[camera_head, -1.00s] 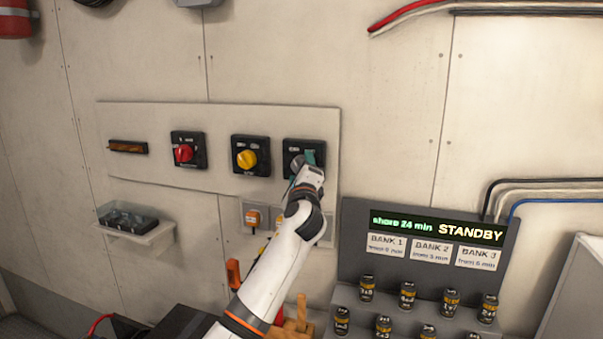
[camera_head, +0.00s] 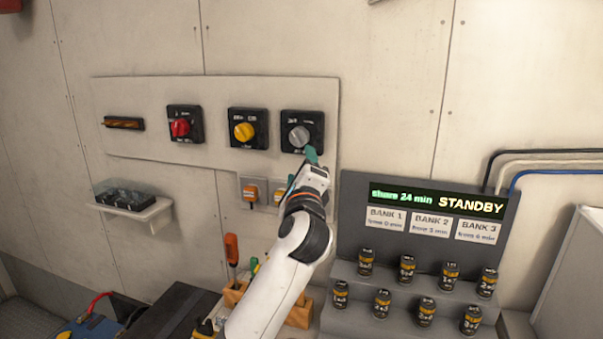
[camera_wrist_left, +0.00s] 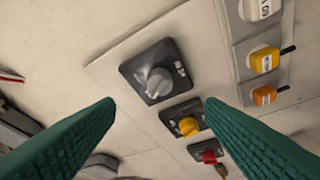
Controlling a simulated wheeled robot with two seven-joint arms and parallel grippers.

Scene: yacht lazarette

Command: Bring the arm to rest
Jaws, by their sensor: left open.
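My left gripper (camera_head: 302,169) is open, with its teal fingers just below the grey rotary knob (camera_head: 299,136) on the wall panel. In the left wrist view the two teal fingers (camera_wrist_left: 158,108) stand wide apart. The grey knob (camera_wrist_left: 158,83) shows beyond them, clear of both fingers, with nothing held between them. My left arm reaches up from the bottom of the head view and hides part of the lower panel. My right gripper is not in view.
Left of the grey knob are a yellow knob (camera_head: 244,131) and a red knob (camera_head: 180,128). Orange switches (camera_head: 250,193) sit below. A grey display stand (camera_head: 345,210) with several cans is at right. A tool block (camera_head: 299,317) and a small shelf (camera_head: 150,215) are at lower left.

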